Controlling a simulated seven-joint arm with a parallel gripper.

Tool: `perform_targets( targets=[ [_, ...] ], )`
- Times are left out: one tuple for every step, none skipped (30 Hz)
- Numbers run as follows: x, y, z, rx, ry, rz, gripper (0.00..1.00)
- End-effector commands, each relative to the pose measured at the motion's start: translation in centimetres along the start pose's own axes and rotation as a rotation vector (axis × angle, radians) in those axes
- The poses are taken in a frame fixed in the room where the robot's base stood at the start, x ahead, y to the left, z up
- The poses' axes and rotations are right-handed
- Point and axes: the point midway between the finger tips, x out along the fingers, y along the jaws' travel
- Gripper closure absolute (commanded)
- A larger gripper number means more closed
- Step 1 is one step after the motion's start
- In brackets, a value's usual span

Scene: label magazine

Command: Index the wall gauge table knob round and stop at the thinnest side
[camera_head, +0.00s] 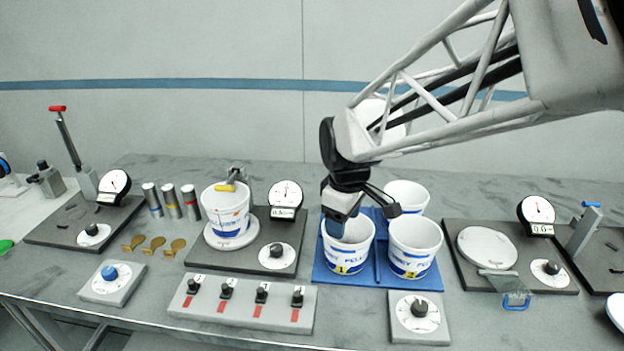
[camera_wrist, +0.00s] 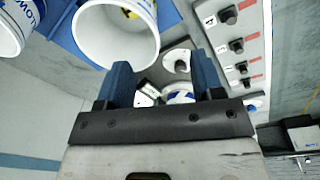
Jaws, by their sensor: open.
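A white tub (camera_head: 227,207) stands upright on a round table (camera_head: 231,237) on the middle dark base, with a yellow-handled piece at its rim. Beside it are a dial gauge (camera_head: 285,195), with a small readout too fine to read surely, and a black knob (camera_head: 277,250) on a white disc. This knob also shows between my fingers in the wrist view (camera_wrist: 181,66). My gripper (camera_head: 344,222) is open and empty, over the tub marked 1 (camera_head: 348,254), right of the knob and apart from it. In the wrist view its blue fingers (camera_wrist: 160,82) are spread.
Tub 2 (camera_head: 414,250) and another tub (camera_head: 407,196) share the blue tray (camera_head: 337,278) with tub 1. A strip of several small knobs (camera_head: 242,304) lies in front of the middle base. Another knob station (camera_head: 510,249) stands right, and a lever station (camera_head: 83,226) left.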

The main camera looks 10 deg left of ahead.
Motion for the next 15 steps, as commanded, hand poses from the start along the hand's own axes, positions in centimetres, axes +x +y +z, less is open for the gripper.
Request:
perform_targets(
  targets=[
    [0.8,0.0,-1.6,-0.054,-0.006,-0.009,0.39],
    [1.1,0.0,-2.4,-0.087,-0.009,-0.013,0.39],
    [1.6,0.1,-3.6,-0.131,-0.011,-0.018,0.39],
    [2.0,0.1,-4.5,-0.162,-0.013,-0.021,0.39],
    [2.4,0.0,-5.3,-0.196,-0.015,-0.025,0.39],
    [2.9,-0.1,-6.5,-0.239,-0.017,-0.030,0.39],
    [3.4,-0.1,-7.3,-0.272,-0.020,-0.034,0.39],
    [3.8,-0.2,-8.2,-0.304,-0.022,-0.038,0.39],
    [4.4,-0.4,-9.3,-0.346,-0.024,-0.043,0.39],
    [4.8,-0.5,-10.1,-0.378,-0.026,-0.047,0.39],
    [5.2,-0.6,-10.9,-0.409,-0.027,-0.050,0.39],
    [5.7,-0.8,-11.9,-0.446,-0.028,-0.054,0.39],
    [6.2,-0.9,-12.6,-0.472,-0.030,-0.058,0.39],
    [6.5,-1.1,-13.2,-0.498,-0.031,-0.060,0.39],
    [6.9,-1.2,-14.0,-0.527,-0.032,-0.064,0.39]
  ],
)
